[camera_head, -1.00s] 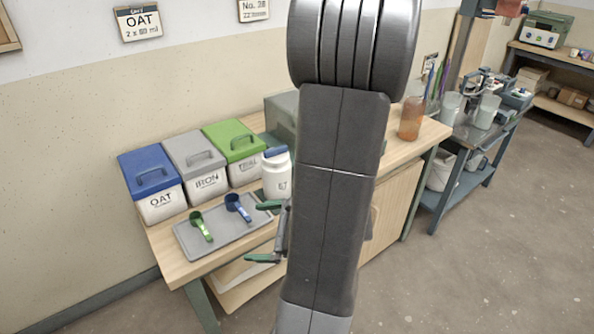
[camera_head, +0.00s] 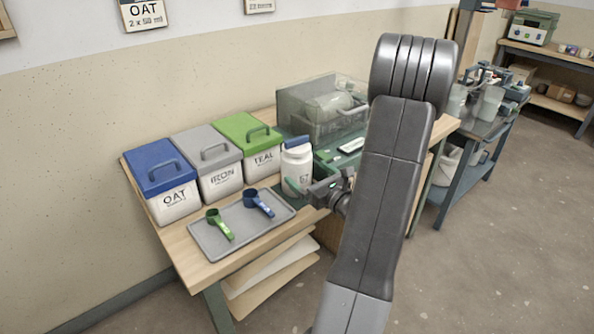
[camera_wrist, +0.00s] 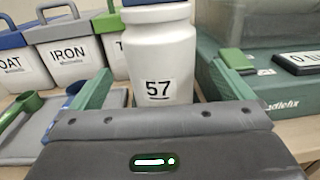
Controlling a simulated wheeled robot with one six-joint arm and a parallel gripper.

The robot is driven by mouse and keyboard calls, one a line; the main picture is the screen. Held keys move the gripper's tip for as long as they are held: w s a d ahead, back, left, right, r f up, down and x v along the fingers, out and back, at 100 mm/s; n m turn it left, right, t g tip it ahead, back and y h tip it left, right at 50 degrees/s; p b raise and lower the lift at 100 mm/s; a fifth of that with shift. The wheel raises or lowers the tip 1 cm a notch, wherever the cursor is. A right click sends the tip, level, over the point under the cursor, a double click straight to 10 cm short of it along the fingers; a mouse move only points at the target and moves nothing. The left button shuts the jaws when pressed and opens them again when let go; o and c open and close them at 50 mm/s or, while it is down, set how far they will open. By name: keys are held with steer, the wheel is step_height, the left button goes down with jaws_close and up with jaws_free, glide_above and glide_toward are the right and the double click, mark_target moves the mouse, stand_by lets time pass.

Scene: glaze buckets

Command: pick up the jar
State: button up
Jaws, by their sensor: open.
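The jar (camera_head: 297,168) is white with a blue lid and stands upright on the wooden table, right of the TEAL bucket. In the wrist view the jar (camera_wrist: 160,60) shows a "57" label and stands between the two green fingers of my gripper (camera_wrist: 150,92). The fingers are open, one on each side of the jar, with a gap visible at least on the right. In the head view my gripper (camera_head: 308,190) reaches the jar from the right front. The jar's base is hidden behind my gripper in the wrist view.
OAT (camera_head: 160,180), IRON (camera_head: 208,162) and TEAL (camera_head: 250,142) lidded buckets stand in a row left of the jar. A grey tray (camera_head: 212,242) with a green scoop (camera_head: 219,225) and a blue scoop (camera_head: 258,202) lies in front. A green scale with a clear cover (camera_head: 322,105) stands close behind right.

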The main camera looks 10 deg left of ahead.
mark_target(296, 162)
steer(key=x, duration=0.6)
steer(key=shift+w+a+p, duration=0.15)
steer(key=shift+a+p, duration=0.05)
steer(key=shift+p, duration=0.15)
steer(key=shift+r, duration=0.15)
steer(key=c, duration=1.2)
steer(key=shift+r, duration=0.1)
step_height(296, 162, up, 10)
steer(key=shift+f+p, duration=0.1)
steer(key=shift+p, duration=0.6)
steer(key=shift+r+p, duration=2.1)
steer(key=shift+r, duration=0.95)
